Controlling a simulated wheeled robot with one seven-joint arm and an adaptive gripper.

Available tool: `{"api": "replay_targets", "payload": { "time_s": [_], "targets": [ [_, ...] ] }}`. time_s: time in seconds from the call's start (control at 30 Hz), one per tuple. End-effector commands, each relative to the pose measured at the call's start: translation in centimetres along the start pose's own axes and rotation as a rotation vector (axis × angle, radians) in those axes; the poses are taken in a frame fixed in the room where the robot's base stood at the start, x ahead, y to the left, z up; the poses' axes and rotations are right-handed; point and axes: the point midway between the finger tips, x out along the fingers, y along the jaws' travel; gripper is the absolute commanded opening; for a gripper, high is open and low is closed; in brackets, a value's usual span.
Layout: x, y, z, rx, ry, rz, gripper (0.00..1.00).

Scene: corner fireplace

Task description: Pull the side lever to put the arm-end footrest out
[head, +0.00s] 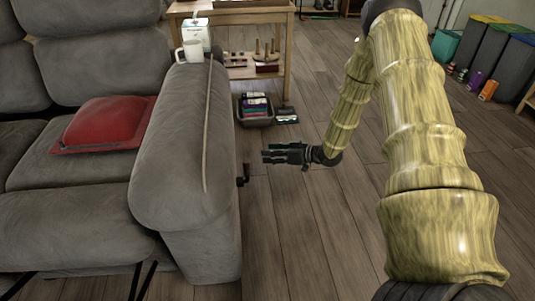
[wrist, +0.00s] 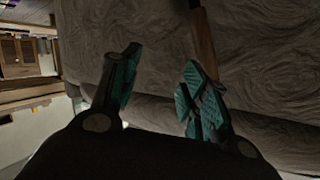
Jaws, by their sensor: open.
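The grey recliner sofa's near arm (head: 186,125) has a small dark side lever (head: 245,172) on its outer side. My gripper (head: 266,154) is beside that arm, pointing left at it, a little above and beyond the lever. It is open and looks empty. In the wrist view its fingers (wrist: 158,92) are spread before the grey fabric. A brown bar (wrist: 203,40), apparently the lever's handle, shows behind the right finger, which hides its end. I cannot tell whether they touch. The arm-end footrest (head: 75,225) shows as a grey pad before the seat, dark struts below.
A red cushion (head: 104,123) lies on the seat. A white mug (head: 190,54), a carton (head: 196,34) and a thin stick (head: 208,125) rest on the sofa arm. A dark basket (head: 255,110) stands by a wooden table (head: 283,14).

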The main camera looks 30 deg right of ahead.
Motion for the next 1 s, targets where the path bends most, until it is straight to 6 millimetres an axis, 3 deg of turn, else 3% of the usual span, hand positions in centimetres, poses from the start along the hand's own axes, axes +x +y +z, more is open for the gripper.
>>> {"api": "replay_targets", "payload": {
  "time_s": [0.43,0.57,0.77,1.0],
  "targets": [
    [0.0,0.0,0.0,0.000,0.000,0.001,0.45],
    [0.6,-0.8,0.9,0.016,-0.016,0.013,0.45],
    [2.6,-4.8,6.0,0.097,-0.121,0.100,0.45],
    [2.5,-12.5,16.2,0.220,-0.361,0.249,0.45]
  ]
}}
